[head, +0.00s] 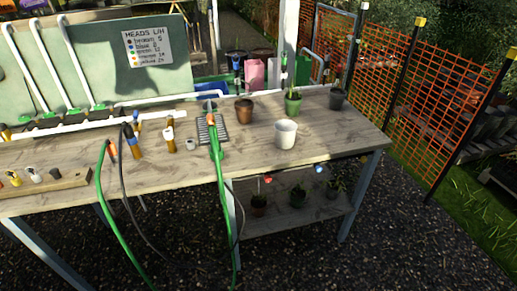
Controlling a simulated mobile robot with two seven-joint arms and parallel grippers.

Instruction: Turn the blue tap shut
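Under the table's front edge, a small blue round piece that looks like a tap handle (319,168) hangs above the lower shelf. A similar red handle (267,178) is to its left. Another small blue part (136,116) shows on the white pipework at the left of the table top. I cannot tell for certain which is the blue tap, or whether it is turned open or shut. Neither of my grippers is in view.
The wooden table (330,150) bears a white pot (286,134), a brown pot (244,111), a green hose (220,180) and a wooden block with nozzles (75,180). Potted plants stand on the lower shelf (280,222). Orange mesh fence (440,110) is at right. Gravel in front is clear.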

